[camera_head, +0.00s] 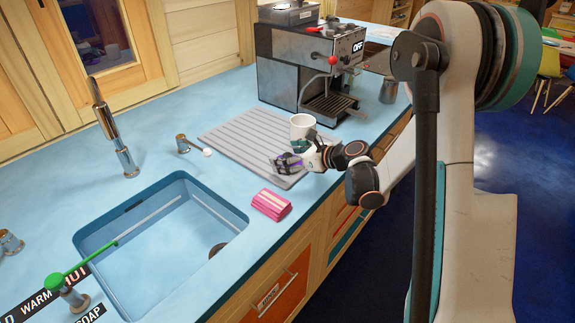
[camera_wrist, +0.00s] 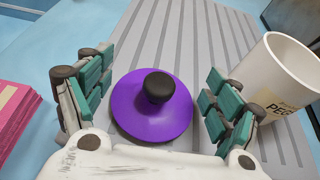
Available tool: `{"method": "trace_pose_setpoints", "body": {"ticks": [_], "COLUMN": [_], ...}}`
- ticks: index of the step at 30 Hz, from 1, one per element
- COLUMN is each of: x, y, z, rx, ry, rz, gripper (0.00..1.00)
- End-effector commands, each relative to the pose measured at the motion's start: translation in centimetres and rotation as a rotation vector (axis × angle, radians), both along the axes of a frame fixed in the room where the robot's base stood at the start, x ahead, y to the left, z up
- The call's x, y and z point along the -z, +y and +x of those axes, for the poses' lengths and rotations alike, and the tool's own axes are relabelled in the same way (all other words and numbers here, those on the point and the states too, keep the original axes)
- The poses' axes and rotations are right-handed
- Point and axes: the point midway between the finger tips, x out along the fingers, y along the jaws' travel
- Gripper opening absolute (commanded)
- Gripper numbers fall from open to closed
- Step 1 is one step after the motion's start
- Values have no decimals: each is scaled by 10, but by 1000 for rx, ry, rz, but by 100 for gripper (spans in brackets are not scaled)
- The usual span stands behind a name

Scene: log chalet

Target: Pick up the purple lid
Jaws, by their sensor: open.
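The purple lid (camera_wrist: 150,119) is a round disc with a black knob on top. In the wrist view it lies on the grey ribbed drying mat (camera_wrist: 186,40), between the two fingers of my gripper (camera_wrist: 152,100). The fingers are open, one on each side of the lid, with gaps between them and its rim. In the head view my gripper (camera_head: 290,160) is over the front part of the mat, and only a little purple shows there. The rest of the lid is hidden by the gripper.
A white cup (camera_wrist: 280,83) stands close to the right finger; it also shows in the head view (camera_head: 302,126). A coffee machine (camera_head: 300,75) stands behind the mat.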

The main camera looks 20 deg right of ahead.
Motion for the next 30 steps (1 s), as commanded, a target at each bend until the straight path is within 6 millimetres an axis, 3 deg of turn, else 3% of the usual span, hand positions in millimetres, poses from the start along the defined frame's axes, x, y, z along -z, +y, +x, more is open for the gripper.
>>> {"method": "trace_pose_setpoints", "body": {"ticks": [3, 10, 14, 18, 22, 30], "x": [-1, -1, 0, 1, 2, 3], "y": [0, 0, 0, 0, 0, 1], "z": [0, -1, -1, -1, -1, -2], "rx": [0, 0, -1, -3, -3, -6], "ry": [0, 0, 1, 3, 3, 4], "rz": [0, 0, -2, -4, -5, -4], "gripper": [84, 32, 26, 7, 0, 0]}}
